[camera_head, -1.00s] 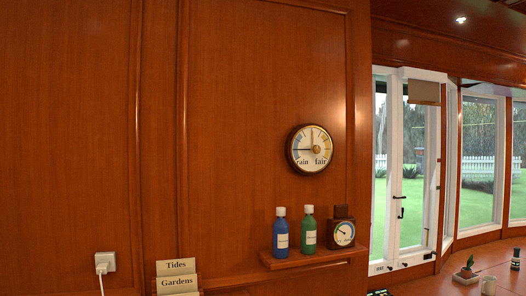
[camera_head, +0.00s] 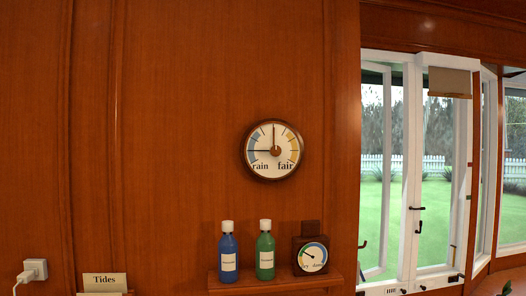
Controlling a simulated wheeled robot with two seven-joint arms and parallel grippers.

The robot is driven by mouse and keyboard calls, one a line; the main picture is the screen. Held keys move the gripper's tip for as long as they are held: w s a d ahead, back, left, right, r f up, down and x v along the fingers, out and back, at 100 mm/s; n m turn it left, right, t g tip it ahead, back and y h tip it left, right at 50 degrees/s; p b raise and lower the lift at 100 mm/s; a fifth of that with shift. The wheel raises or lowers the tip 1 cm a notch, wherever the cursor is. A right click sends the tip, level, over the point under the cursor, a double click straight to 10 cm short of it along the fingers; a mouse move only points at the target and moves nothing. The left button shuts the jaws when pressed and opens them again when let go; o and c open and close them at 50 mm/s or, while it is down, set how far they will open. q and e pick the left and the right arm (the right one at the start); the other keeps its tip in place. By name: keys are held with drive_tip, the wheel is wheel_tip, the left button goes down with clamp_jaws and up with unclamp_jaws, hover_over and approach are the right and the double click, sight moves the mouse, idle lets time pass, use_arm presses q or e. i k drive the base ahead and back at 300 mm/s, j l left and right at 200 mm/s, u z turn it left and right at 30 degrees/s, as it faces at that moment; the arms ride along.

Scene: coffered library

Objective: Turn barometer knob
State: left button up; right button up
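A round barometer (camera_head: 272,150) with a dark wooden rim hangs on the wood-panelled wall, near the middle of the view. Its pale dial reads "rain" at the left and "fair" at the right, with a blue band and a yellow band. A small brown knob (camera_head: 276,151) sits at the dial's centre. One dark hand points left and another points straight up. Neither of my grippers is in view.
Below the barometer, a wooden shelf (camera_head: 262,282) holds a blue bottle (camera_head: 228,256), a green bottle (camera_head: 265,252) and a small dial instrument (camera_head: 312,255). A window (camera_head: 420,170) is at right. A "Tides" card (camera_head: 104,281) and wall socket (camera_head: 35,268) are at lower left.

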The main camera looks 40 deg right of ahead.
sight(275, 150)
drive_tip(key=l, duration=0.5)
drive_tip(key=k+l+u, duration=0.1)
drive_tip(key=l, duration=0.4)
drive_tip(key=k+l, duration=0.1)
drive_tip(key=l, duration=0.4)
drive_tip(key=k+l, duration=0.1)
drive_tip(key=l, duration=0.4)
drive_tip(key=l+u, duration=0.1)
drive_tip(key=l, duration=0.4)
drive_tip(key=k+l, duration=0.15)
drive_tip(key=l, duration=0.35)
